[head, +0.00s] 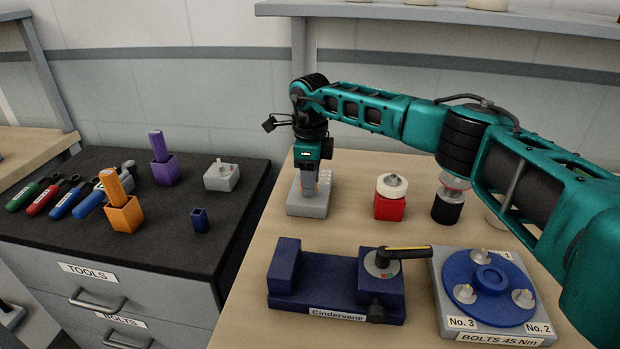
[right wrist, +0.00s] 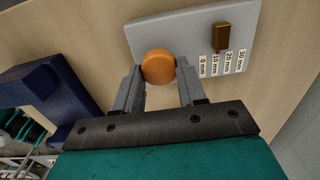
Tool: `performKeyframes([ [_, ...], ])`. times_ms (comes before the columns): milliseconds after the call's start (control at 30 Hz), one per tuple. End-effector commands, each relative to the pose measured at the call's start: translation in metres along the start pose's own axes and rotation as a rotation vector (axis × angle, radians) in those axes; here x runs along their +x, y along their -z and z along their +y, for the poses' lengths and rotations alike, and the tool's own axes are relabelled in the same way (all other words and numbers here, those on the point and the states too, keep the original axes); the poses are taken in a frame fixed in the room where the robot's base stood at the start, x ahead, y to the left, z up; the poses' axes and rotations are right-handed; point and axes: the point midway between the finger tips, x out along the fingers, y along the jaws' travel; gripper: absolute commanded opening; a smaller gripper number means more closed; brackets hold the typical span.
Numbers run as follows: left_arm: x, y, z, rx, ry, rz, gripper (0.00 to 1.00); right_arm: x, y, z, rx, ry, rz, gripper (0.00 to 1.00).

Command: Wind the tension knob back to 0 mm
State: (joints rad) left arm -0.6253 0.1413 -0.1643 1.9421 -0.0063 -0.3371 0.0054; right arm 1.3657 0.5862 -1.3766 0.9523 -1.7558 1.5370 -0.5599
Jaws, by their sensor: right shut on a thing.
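The tension knob (right wrist: 158,67) is a round orange cap on a light grey unit (right wrist: 190,28) with a printed scale (right wrist: 221,64) of 0 to 30 mm. A brown block-shaped pointer (right wrist: 222,36) stands above the scale, around the 10 and 20 mm labels; I cannot read it exactly. My right gripper (right wrist: 160,74) is shut on the knob, a finger on each side. In the head view my right gripper (head: 309,186) reaches down onto the grey unit (head: 308,208) and hides most of the knob. My left gripper is not in view.
A dark blue vise (head: 325,278) stands in front of the unit, with a bolt plate (head: 489,288) to its right. A red block with a white top (head: 390,205) stands to the unit's right. The black tool cabinet top (head: 80,235) is at left, across a gap.

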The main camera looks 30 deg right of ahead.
Motion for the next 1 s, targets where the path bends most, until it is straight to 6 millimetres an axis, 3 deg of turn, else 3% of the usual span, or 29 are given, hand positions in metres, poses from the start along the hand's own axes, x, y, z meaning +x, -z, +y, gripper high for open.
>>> performKeyframes([
  [1000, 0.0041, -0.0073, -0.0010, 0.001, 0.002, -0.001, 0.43, -0.0008, -0.0029, -0.0041, -0.965, 0.004, -0.003, 0.10],
])
